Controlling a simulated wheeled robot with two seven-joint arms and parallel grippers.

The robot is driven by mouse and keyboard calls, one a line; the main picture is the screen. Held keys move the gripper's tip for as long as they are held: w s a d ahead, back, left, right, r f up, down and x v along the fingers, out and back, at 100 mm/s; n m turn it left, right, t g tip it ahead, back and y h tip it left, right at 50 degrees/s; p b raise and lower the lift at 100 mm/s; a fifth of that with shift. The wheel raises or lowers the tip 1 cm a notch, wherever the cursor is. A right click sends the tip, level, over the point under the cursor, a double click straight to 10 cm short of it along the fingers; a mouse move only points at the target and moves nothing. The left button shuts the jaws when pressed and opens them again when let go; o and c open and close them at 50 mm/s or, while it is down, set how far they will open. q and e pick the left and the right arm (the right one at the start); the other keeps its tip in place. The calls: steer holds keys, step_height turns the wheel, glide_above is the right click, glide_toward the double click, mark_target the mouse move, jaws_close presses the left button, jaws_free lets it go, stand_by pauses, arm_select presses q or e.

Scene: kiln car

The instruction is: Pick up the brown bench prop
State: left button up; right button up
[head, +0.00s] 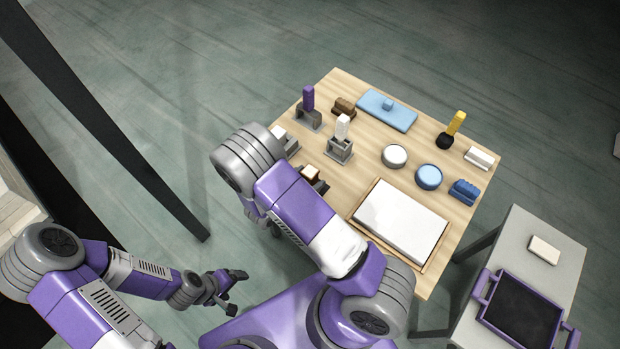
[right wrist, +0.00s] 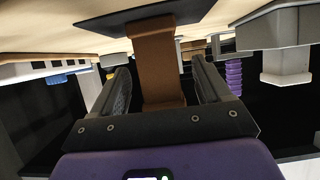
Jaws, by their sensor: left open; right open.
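The brown bench prop (right wrist: 160,70) is an upright brown post with a wider end, standing from a dark flat base (right wrist: 145,22) in the right wrist view, which appears upside down. My right gripper (right wrist: 161,78) is open, with one finger on each side of the post. Gaps show between the fingers and the post. My left gripper (head: 236,291) is open and empty, low and off the table.
The wooden table (head: 365,165) also holds a white prop (head: 342,126) and a purple prop (head: 308,97) in grey holders, a brown block (head: 344,107), a blue slab (head: 387,110), round tubs and a white board (head: 400,221). A side table (head: 520,235) carries a dark tray (head: 522,307).

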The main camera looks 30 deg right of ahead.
steer(key=shift+x, duration=1.55)
steer(key=shift+w, duration=0.1)
steer(key=c, duration=1.1)
steer(key=shift+r, duration=0.15)
